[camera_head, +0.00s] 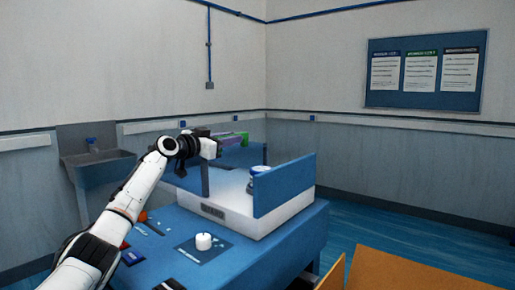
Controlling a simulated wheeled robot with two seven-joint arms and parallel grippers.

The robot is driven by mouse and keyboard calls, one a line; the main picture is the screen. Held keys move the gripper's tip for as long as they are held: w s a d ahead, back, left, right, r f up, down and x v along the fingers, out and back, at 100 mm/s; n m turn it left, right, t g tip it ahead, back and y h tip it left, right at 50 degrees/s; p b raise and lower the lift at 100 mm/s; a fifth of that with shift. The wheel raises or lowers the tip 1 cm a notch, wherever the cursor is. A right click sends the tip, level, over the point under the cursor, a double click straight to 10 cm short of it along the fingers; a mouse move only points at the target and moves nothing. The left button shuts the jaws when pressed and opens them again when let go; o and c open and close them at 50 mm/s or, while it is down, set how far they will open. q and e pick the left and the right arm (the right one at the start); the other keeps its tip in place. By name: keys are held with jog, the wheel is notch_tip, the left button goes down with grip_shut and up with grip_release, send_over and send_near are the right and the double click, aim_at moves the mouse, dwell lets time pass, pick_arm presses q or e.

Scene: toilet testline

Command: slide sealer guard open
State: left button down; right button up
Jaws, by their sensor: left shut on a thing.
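The sealer is a low white machine (237,215) on a blue bench, with blue panels at its right side (285,186) and back (240,156). My left arm reaches in from the left, and my left gripper (222,143) is at the machine's upper left, above a dark upright post (205,180). The gripper is shut on part of the sealer guard. Green and purple parts show at its tip, and the exact contact is too small to make out. A white and blue round thing (260,171) sits by the right panel. My right gripper is out of view.
The blue bench (270,258) carries a white round knob (203,241) on a dark plate and a red-orange button (142,216). A grey sink (96,165) is on the left wall. A tan surface (405,272) is at the lower right. Blue floor (400,235) lies open on the right.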

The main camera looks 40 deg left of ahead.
pick_arm(q)
jog(key=shift+a+f, duration=0.1)
jog(key=shift+a, duration=0.05)
jog(key=c, duration=1.6)
grip_release()
jog(key=shift+s, duration=0.1)
jog(key=shift+c, duration=0.2)
jog(key=shift+s, duration=0.2)
jog(key=s+b, duration=0.2)
jog(key=s, duration=0.1)
jog(key=s+b, duration=0.4)
jog(key=s, duration=0.1)
jog(key=shift+s+d+f, duration=0.2)
jog(key=shift+s+d, duration=0.15)
jog(key=shift+d, duration=0.05)
jog(key=shift+s+d+r+b, duration=0.15)
jog(key=shift+s+b, duration=0.15)
jog(key=shift+s, duration=0.2)
jog(key=shift+s+r, duration=0.1)
